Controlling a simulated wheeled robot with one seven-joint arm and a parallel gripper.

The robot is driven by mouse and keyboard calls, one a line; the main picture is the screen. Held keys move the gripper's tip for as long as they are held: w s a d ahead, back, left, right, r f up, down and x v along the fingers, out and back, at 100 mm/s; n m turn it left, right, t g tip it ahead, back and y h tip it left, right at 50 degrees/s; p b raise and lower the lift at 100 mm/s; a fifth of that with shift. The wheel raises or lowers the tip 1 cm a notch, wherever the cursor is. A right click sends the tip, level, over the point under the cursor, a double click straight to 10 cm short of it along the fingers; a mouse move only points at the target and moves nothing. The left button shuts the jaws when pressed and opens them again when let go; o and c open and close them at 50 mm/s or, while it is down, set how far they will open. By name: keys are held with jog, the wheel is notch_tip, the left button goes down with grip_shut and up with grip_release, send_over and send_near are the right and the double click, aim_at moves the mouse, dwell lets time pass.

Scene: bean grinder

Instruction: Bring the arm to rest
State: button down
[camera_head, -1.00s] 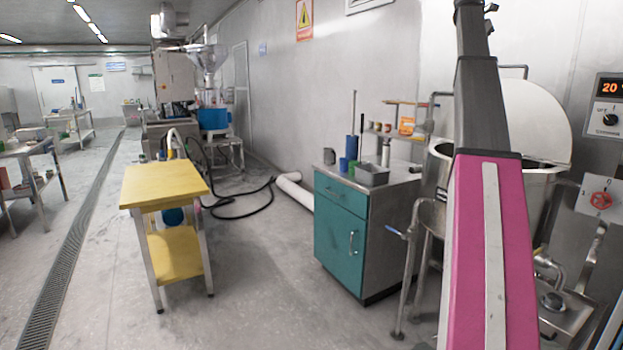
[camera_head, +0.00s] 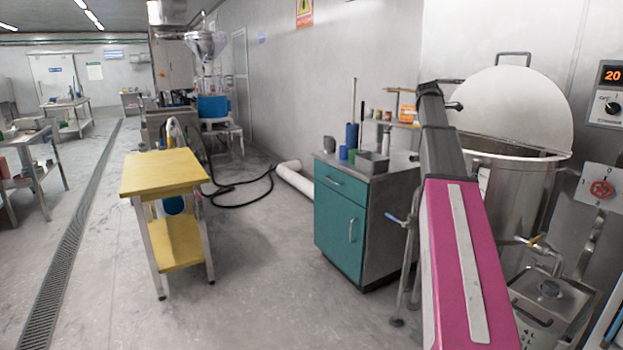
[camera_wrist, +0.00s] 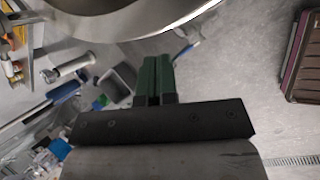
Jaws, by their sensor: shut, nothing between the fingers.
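My gripper (camera_wrist: 158,82) shows in the wrist view with its two green fingers close together and nothing between them. My arm's magenta link and dark grey link stand at the right of the head view, in front of the cabinet's right side and the steel kettle (camera_head: 512,195). The upper link leans to the left. The gripper itself cannot be made out in the head view. In the wrist view, a large round steel rim curves above the fingers, and a grey container lies beyond them to the left.
A teal cabinet (camera_head: 341,217) with a grey tray (camera_head: 372,163) and cups on top stands left of my arm. A yellow two-shelf table (camera_head: 164,171) stands further left. Open grey floor (camera_head: 270,270) lies between them. A control box (camera_head: 609,95) is on the right wall.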

jog(key=s+a+f+m+g+y, duration=0.1)
jog(key=s+a+f+m, duration=0.3)
jog(key=f, duration=0.7)
jog(key=s+a+f+m+y, duration=0.1)
jog(key=s+a+f, duration=0.5)
jog(key=f, duration=0.4)
jog(key=s+a+f+m+g+y, duration=0.1)
jog(key=s+a+f+m, duration=0.4)
jog(key=f, duration=0.6)
jog(key=s+a+f+m+g, duration=0.1)
jog(key=s+a+f+m, duration=0.2)
jog(key=s+a+f, duration=0.4)
jog(key=s+a+f+m+g+y, duration=0.1)
jog(key=s+a+f+m, duration=0.3)
jog(key=s+a+f, duration=0.3)
jog(key=s+f, duration=0.5)
jog(key=s, duration=0.3)
jog(key=shift+y, duration=0.3)
jog(key=shift+s+d, duration=0.1)
